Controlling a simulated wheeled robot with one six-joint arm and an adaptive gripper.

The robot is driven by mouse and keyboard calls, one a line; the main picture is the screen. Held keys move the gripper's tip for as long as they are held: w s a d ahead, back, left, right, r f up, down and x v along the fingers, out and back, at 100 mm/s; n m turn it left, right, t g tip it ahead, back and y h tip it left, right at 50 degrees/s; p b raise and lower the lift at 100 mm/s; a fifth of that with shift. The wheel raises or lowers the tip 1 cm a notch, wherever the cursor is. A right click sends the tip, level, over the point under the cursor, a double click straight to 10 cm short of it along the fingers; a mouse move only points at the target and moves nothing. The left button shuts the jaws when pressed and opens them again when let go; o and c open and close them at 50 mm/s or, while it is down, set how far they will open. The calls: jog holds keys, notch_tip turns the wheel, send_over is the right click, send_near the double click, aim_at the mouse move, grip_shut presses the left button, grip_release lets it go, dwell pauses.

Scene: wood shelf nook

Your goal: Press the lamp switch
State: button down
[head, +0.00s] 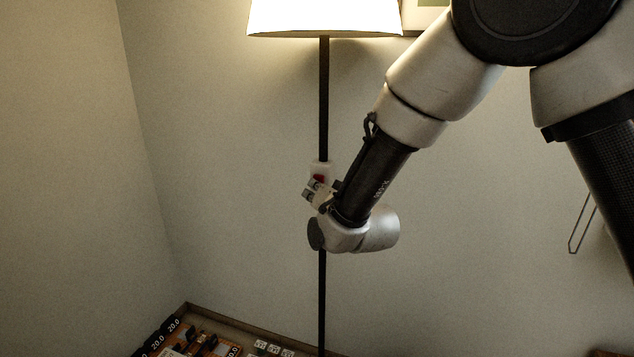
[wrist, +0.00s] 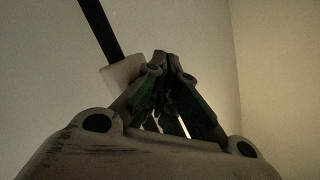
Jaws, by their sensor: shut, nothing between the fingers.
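The floor lamp has a glowing white shade (head: 325,18) at the top and a thin dark pole (head: 323,100). On the pole sits a small white switch box (head: 318,167) with a red part (head: 319,178) on it. My gripper (head: 313,190) is shut and empty, with its fingertips right at the lower part of the box. In the wrist view my gripper (wrist: 163,58) is shut beside the white box (wrist: 118,73), and the pole (wrist: 98,25) runs up from it. Whether the fingertips touch the switch cannot be told; the fingers hide part of the box.
A wooden tray or shelf (head: 187,304) with several small boxes lies at the bottom left. A picture frame (head: 411,20) hangs behind the shade at the upper right. A thin wire loop (head: 581,222) hangs at the right. The wall left of the pole is clear.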

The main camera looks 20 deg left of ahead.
jog(key=shift+w, duration=0.4)
dwell(0.5)
jog(key=shift+s, duration=0.9)
jog(key=s, duration=0.6)
jog(key=shift+a, duration=0.25)
